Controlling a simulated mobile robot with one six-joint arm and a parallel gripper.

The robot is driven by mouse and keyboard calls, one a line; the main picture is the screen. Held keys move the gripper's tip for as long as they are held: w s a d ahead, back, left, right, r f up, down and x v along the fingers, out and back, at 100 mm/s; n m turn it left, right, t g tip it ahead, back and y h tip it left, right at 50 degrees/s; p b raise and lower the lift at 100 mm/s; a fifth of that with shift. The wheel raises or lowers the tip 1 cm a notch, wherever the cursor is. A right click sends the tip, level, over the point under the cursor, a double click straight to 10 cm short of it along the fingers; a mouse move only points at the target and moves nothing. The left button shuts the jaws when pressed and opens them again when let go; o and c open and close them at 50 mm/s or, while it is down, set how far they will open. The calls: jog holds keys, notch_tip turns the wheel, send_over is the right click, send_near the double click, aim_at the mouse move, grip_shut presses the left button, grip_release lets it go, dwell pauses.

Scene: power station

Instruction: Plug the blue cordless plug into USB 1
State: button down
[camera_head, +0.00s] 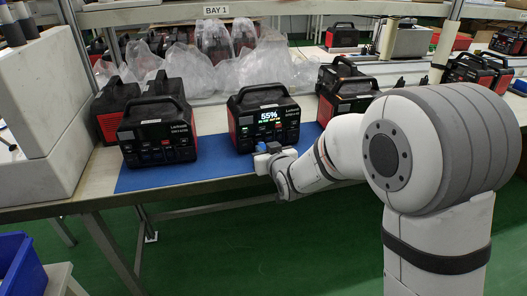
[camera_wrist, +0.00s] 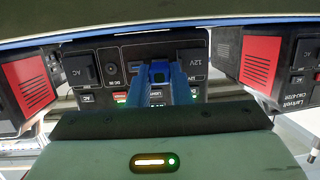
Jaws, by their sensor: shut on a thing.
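The power station (camera_head: 265,118) with a lit display reading 55% stands on the blue mat, its front towards me. My gripper (camera_head: 266,157) is close in front of its lower panel. In the wrist view my gripper (camera_wrist: 158,76) has two blue fingers shut on the small blue plug (camera_wrist: 158,71). The plug points at the panel between the DC port and the 12V socket (camera_wrist: 194,62). I cannot tell whether it touches the panel. The USB 1 label cannot be read; the fingers and plug cover that part of the panel.
A second power station (camera_head: 157,132) stands to the left and others (camera_head: 345,92) to the right. The blue mat (camera_head: 200,174) is bare along its front edge. Clear plastic bags (camera_head: 180,62) lie behind. A white block (camera_head: 35,115) stands at far left.

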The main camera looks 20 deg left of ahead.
jog(key=shift+w+a, duration=0.2)
jog(key=shift+w, duration=0.1)
dwell(0.4)
jog(key=shift+w+a+b, duration=0.15)
jog(key=shift+w+b, duration=0.05)
jog(key=shift+b, duration=0.1)
jog(key=shift+w+a, duration=0.1)
jog(key=shift+w, duration=0.05)
dwell(0.5)
jog(key=c, duration=1.3)
grip_release()
jog(key=shift+o, duration=0.2)
jog(key=shift+s+r, duration=0.1)
jog(key=shift+s, duration=0.1)
jog(key=v, duration=0.7)
jog(key=shift+d+p, duration=0.3)
